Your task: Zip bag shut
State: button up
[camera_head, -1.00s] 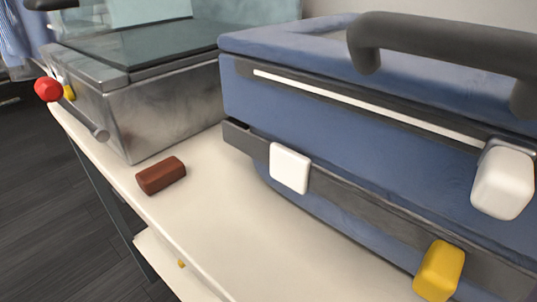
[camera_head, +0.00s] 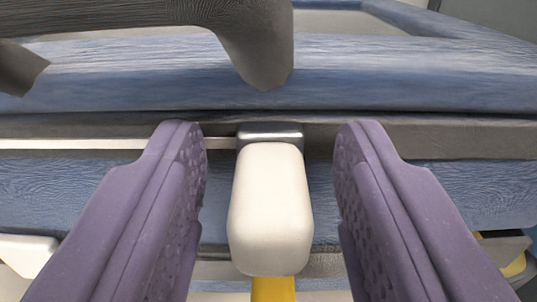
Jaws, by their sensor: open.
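The blue bag (camera_head: 480,75) fills the camera view, with a dark zip band across its front. A pale zip track (camera_head: 75,144) runs along the band to the left of the slider. The zip slider's white pull (camera_head: 270,205) hangs from a metal piece in the middle of the view. My gripper (camera_head: 268,165) is open, its two purple fingers on either side of the white pull, with a gap showing on both sides. A dark grey handle (camera_head: 255,45) arches above, at the upper left.
A white block (camera_head: 25,252) shows at the lower left edge. A yellow piece (camera_head: 274,289) sits directly below the pull. Another yellow piece (camera_head: 514,266) shows at the lower right. The handle hangs close above the slider.

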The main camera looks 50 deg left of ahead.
aim_at(496, 139)
grip_shut()
jog(key=w+d+b, duration=0.3)
jog(key=w+d, duration=0.3)
jog(key=shift+w+d, duration=0.1)
jog(key=shift+w, duration=0.25)
grip_release()
jog(key=shift+s, duration=0.1)
jog(key=p+v, duration=0.1)
jog(key=v, duration=0.6)
jog(key=shift+s+d+p, duration=0.25)
jog(key=shift+s+p, duration=0.05)
jog(key=shift+p, duration=0.05)
